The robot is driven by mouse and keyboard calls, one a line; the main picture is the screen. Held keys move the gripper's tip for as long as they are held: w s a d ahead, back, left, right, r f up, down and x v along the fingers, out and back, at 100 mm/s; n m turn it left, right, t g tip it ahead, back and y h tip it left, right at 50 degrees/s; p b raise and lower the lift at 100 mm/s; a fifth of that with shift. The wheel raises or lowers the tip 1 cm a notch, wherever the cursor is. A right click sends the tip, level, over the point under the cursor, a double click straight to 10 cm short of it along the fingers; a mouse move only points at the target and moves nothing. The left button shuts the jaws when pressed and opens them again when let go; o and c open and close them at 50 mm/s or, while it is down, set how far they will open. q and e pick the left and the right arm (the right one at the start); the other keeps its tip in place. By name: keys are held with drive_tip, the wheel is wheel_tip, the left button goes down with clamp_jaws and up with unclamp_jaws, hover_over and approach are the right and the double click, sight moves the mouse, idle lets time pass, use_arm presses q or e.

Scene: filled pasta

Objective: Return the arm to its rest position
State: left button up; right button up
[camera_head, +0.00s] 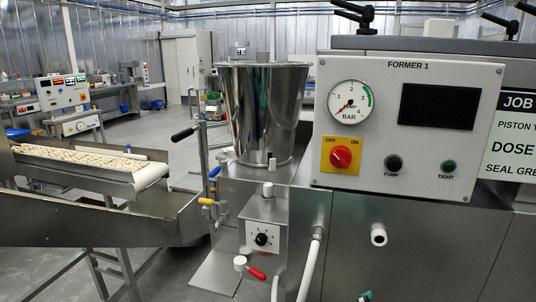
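Neither of my grippers nor either arm shows in the head view. The former machine with its grey "FORMER 1" panel (468,160) fills the right side. The panel carries a pressure gauge (348,102), a dark display (439,107), a red rotary switch (341,156) on a yellow plate, a black pump knob (394,163) and a green "TIGHT" button (448,167). A steel hopper (262,115) stands left of the panel.
A small dial box (263,238), yellow and blue handled valves, a red-handled valve (256,273) and white hoses (310,262) sit below the hopper. A conveyor (150,176) carrying pale pieces lies left. Benches with equipment stand behind. Open floor (150,130) lies between.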

drive_tip(key=s+a+f+n+g+y, duration=0.1)
drive_tip(key=s+f+n+g+y, duration=0.3)
drive_tip(key=f, duration=0.8)
drive_tip(key=s+a+f+n+g+y, duration=0.15)
drive_tip(key=s+f, duration=0.45)
drive_tip(key=f, duration=0.7)
drive_tip(key=s+a+f+n+g+y, duration=0.2)
drive_tip(key=s+a+n+g, duration=0.1)
drive_tip(key=s, duration=0.3)
drive_tip(key=s+a+f+n+g+y, duration=0.3)
drive_tip(key=s+a+n, duration=0.1)
drive_tip(key=s+a, duration=0.2)
drive_tip(key=shift+s+a, duration=0.2)
drive_tip(key=shift+s, duration=0.45)
